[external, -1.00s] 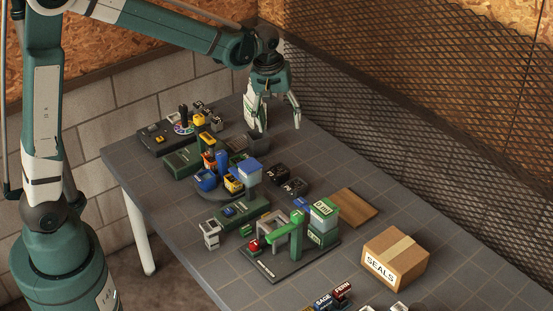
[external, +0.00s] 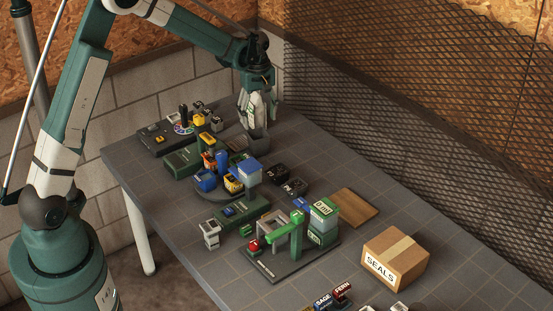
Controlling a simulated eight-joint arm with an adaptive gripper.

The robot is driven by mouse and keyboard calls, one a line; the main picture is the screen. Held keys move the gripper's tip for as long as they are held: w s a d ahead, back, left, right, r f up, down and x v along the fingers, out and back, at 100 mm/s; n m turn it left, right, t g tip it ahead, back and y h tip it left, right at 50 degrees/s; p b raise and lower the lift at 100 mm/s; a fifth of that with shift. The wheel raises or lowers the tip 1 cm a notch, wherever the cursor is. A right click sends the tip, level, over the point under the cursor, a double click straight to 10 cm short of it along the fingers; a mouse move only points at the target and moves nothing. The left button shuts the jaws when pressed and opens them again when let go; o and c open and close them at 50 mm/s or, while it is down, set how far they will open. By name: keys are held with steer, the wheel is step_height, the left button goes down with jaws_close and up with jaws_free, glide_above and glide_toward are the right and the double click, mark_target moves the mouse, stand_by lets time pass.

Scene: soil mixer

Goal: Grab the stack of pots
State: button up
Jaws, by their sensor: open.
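My gripper (external: 260,122) is at the far end of the grey table, fingers pointing down, and it is open. Just below its fingertips stands a dark grey, square, open-topped container (external: 258,142), which may be the stack of pots. I cannot tell how many pots are nested in it, or whether the fingers touch it or are around it. The fingers hide part of its back.
A black panel with small parts (external: 153,138) and a green box (external: 184,160) lie left of the container. Black blocks (external: 276,173), a wooden board (external: 352,206) and a SEALS carton (external: 395,260) are to the right. Mesh wall (external: 400,110) stands behind.

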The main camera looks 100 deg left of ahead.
mark_target(257, 132)
steer(key=shift+s+a+f, duration=0.45)
steer(key=shift+a, duration=0.05)
steer(key=shift+f, duration=1.25)
steer(key=shift+a+f+b, duration=0.1)
steer(key=shift+f+b, duration=0.4)
steer(key=shift+f, duration=2.1)
steer(key=c, duration=1)
